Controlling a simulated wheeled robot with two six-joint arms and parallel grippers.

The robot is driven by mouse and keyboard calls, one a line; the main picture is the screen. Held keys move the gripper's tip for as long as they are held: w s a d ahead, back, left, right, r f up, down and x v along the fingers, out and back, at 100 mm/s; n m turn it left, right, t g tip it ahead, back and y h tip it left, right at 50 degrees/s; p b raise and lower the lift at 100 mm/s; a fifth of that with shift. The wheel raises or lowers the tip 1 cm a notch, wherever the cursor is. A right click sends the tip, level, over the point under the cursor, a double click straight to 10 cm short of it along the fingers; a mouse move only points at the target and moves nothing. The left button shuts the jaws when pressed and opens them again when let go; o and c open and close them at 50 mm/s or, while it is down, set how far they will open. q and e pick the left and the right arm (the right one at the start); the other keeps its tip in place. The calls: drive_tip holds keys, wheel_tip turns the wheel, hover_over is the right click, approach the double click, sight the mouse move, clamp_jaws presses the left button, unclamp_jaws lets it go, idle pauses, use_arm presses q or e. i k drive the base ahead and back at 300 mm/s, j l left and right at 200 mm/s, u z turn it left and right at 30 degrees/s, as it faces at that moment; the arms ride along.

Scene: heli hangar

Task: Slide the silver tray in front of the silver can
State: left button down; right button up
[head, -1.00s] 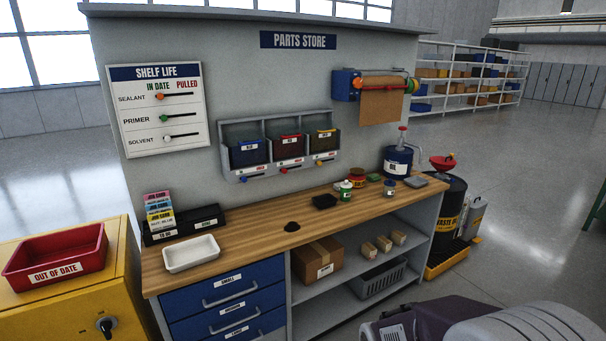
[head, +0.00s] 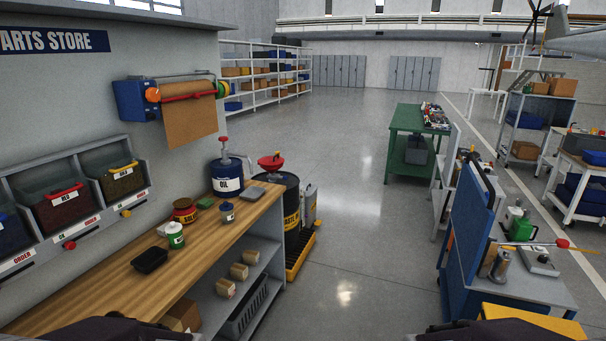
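On the cart at the right, a small silver-grey cylinder (head: 501,265), which looks like the silver can, stands upright. A flat silver-grey tray-like piece (head: 540,268) lies to its right on the same top, with something small on it. They are small in view, so I cannot be sure of either. No gripper fingers show. Only dark parts of my arms appear along the bottom edge, far from these things.
A blue panel (head: 468,235) stands along the cart's left side. The wooden bench (head: 110,290) is at left. A green table (head: 405,122) stands farther back. Open floor (head: 355,240) lies between.

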sight(252, 193)
drive_tip(key=i+z, duration=0.35)
drive_tip(key=i, duration=1)
drive_tip(key=i+j+u, duration=0.2)
drive_tip(key=i, duration=0.3)
drive_tip(key=i+l+u, duration=0.25)
drive_tip(key=i, duration=0.25)
drive_tip(key=i+u, duration=0.2)
drive_tip(key=i, duration=0.35)
drive_tip(key=i+l+u, duration=0.25)
drive_tip(key=i, duration=0.25)
drive_tip(key=j+u, duration=0.1)
